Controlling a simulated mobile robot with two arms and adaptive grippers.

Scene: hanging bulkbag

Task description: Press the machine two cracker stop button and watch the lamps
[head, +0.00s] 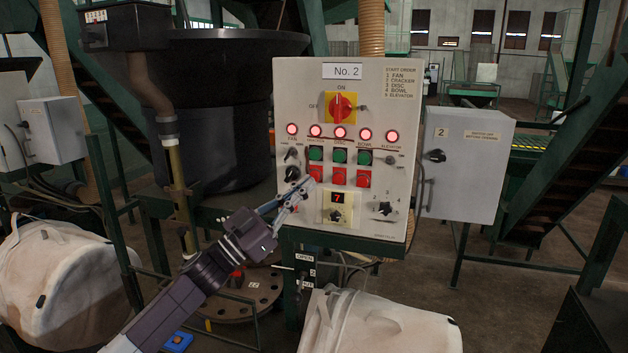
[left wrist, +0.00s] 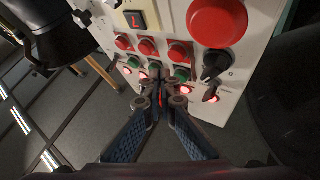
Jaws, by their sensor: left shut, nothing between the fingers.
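The machine two control panel (head: 405,90), marked "No. 2", faces me. The cracker stop button (head: 315,171) is the leftmost red square button, below a green one (head: 315,154). In the left wrist view, where the panel is upside down, the cracker stop (left wrist: 179,52) is the right-hand red button in its row. A row of red lamps, including the cracker lamp (head: 315,130), glows above the buttons. My left gripper (head: 308,184) is shut and empty, its tips just below the cracker stop in the head view. I cannot tell whether they touch the panel. My right gripper is out of view.
A red-yellow main switch (head: 341,107) sits above the lamps. A large red button (left wrist: 217,20) and black knobs (head: 385,208) are nearby. A grey box (head: 470,165) stands right. White bulk bags (head: 375,325) stand below. A lit display (head: 338,198) reads 7.

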